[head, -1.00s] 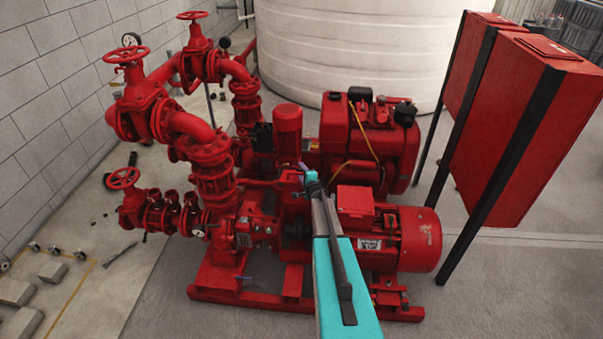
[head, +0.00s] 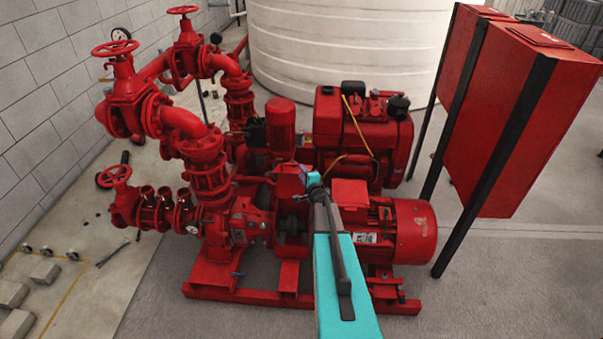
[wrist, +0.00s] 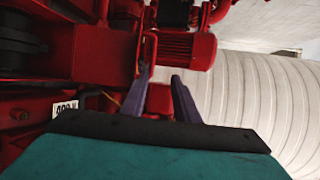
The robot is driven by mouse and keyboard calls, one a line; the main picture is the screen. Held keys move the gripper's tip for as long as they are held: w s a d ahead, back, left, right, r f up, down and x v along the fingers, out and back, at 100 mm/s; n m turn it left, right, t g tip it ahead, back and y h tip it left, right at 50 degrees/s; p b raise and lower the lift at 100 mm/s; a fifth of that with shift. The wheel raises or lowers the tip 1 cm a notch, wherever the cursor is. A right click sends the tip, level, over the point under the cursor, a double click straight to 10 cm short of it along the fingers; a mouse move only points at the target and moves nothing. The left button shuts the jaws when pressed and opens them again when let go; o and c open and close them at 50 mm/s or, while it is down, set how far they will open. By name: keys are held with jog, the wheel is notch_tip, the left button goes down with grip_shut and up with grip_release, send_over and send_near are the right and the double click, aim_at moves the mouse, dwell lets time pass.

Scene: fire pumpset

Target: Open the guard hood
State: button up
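The guard hood (head: 290,180) is a red panel between the pump and the electric motor. It stands raised behind the dark shaft coupling (head: 291,222), which is exposed in front of it. My gripper (head: 307,175) is at the hood's right edge, largely hidden behind my own wrist in the head view. In the wrist view, the two purple fingers of my gripper (wrist: 160,82) are apart with a gap between them. The hood (wrist: 100,52) shows there as a red plate left of the fingers. The left finger is close to its edge; contact cannot be told.
The red electric motor (head: 400,232) lies right of the coupling, and the engine (head: 355,135) is behind. Valves and pipes (head: 125,85) fill the left. Red cabinets (head: 510,110) on black legs stand at the right. A white tank (head: 345,45) is at the back.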

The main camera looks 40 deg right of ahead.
jog(key=shift+v, duration=1.05)
